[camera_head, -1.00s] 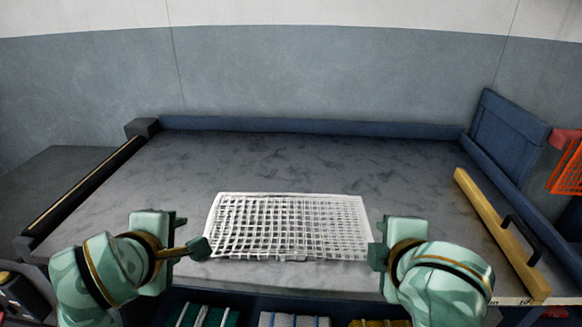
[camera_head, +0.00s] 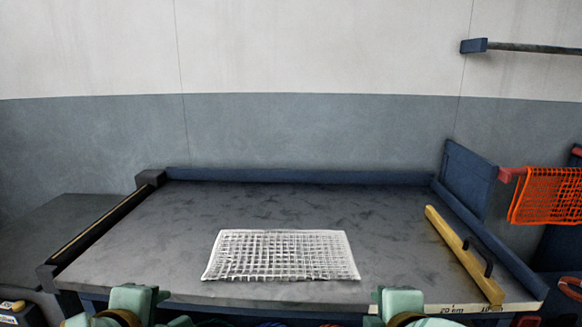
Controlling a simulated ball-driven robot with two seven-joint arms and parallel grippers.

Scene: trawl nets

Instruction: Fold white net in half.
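A yellow bar with a black handle (camera_head: 462,254) lies on the table's right side. Blue rails (camera_head: 300,176) edge the back and right. An orange net (camera_head: 548,194) hangs from a rack at the right. The table is clear behind and left of the white net.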

